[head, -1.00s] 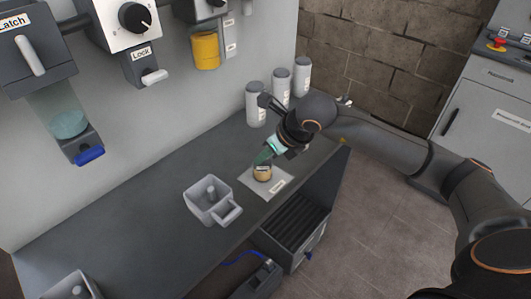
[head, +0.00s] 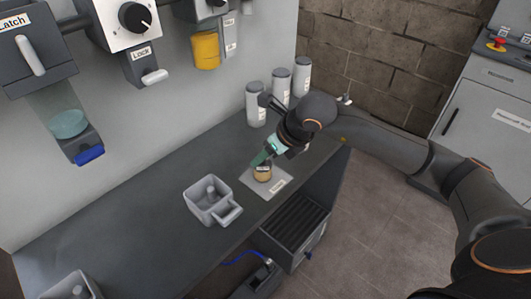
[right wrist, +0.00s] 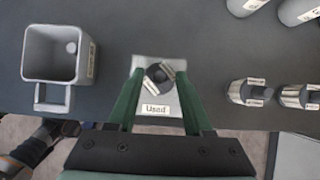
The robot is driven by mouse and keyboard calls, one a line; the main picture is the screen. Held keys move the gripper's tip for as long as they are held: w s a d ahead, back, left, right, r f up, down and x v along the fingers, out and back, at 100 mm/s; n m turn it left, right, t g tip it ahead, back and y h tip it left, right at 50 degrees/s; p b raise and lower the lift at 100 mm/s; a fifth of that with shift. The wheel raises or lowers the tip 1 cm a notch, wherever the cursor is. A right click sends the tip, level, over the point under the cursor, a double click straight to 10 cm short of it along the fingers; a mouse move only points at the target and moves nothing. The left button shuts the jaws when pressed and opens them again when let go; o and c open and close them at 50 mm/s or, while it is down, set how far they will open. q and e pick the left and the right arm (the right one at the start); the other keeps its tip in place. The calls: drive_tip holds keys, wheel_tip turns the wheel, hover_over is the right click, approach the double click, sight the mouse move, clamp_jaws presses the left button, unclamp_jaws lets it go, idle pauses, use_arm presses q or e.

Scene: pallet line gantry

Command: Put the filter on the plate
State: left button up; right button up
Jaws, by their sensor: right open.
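The filter, a small tan cylinder (head: 263,174), stands upright on the pale square plate (head: 276,187) marked "Used" on the dark counter. In the right wrist view its dark round top (right wrist: 159,73) shows above the "Used" label of the plate (right wrist: 158,112). My right gripper (head: 265,157) is right over the filter, pointing down at it. Its two green fingers (right wrist: 160,85) are open, one on each side of the filter, with gaps between them and it. My left gripper is not in view.
A grey square box with a handle (head: 207,205) stands left of the plate. Several labelled grey canisters (head: 281,86) stand at the back right. A yellow cylinder (head: 206,52) sits in the wall unit. A slatted drawer (head: 294,225) is below the counter's front edge.

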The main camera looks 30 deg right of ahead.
drive_tip(key=v, duration=1.2)
idle(1.2)
